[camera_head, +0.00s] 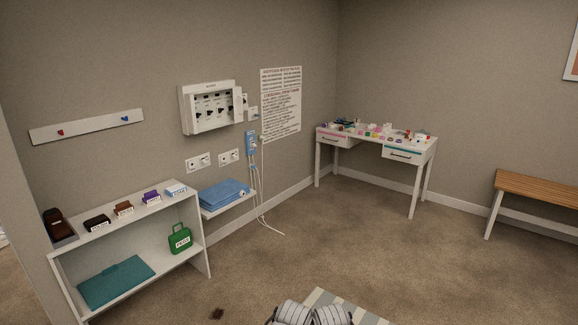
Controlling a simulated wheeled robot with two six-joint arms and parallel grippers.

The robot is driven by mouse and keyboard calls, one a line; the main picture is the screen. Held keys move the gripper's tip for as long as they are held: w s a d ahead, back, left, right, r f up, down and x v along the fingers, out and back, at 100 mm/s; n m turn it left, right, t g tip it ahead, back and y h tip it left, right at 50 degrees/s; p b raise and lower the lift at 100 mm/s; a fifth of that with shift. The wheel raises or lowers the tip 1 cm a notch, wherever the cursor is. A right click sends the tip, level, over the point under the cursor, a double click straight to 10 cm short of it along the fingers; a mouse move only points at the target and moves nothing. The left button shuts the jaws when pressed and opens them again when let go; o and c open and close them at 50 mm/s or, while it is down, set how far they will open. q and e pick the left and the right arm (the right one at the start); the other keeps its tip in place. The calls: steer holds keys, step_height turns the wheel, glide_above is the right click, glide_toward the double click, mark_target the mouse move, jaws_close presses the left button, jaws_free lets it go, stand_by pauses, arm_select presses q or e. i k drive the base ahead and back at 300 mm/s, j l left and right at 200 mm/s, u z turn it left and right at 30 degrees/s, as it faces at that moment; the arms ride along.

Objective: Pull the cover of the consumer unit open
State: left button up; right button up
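The consumer unit (209,108) is a white box on the left wall, above two socket plates. Its front shows rows of dark switches in a recessed face. A narrow white panel (239,104) stands out from the wall-box at its right edge, like a cover swung to the right; I cannot tell for certain how far open it is.
A low white shelf (204,235) with small boxes stands by the left wall. A small ledge holds folded blue cloth (223,193). A blue device with a cable (251,144) hangs nearby. A cluttered white desk (421,152) and wooden bench (540,187) stand farther off.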

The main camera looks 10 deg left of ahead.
mark_target(237, 102)
steer(key=i+u, duration=0.4)
steer(key=i, duration=1.9)
steer(key=i+z, duration=0.15)
steer(key=i, duration=0.3)
steer(key=i+j+z, duration=0.15)
steer(key=i, duration=0.35)
steer(key=i+j+z, duration=0.15)
steer(key=i, duration=0.3)
steer(key=i+j+z, duration=0.15)
steer(key=i, duration=0.3)
steer(key=i+j+z, duration=0.15)
steer(key=i+j, duration=0.15)
steer(key=i, duration=0.1)
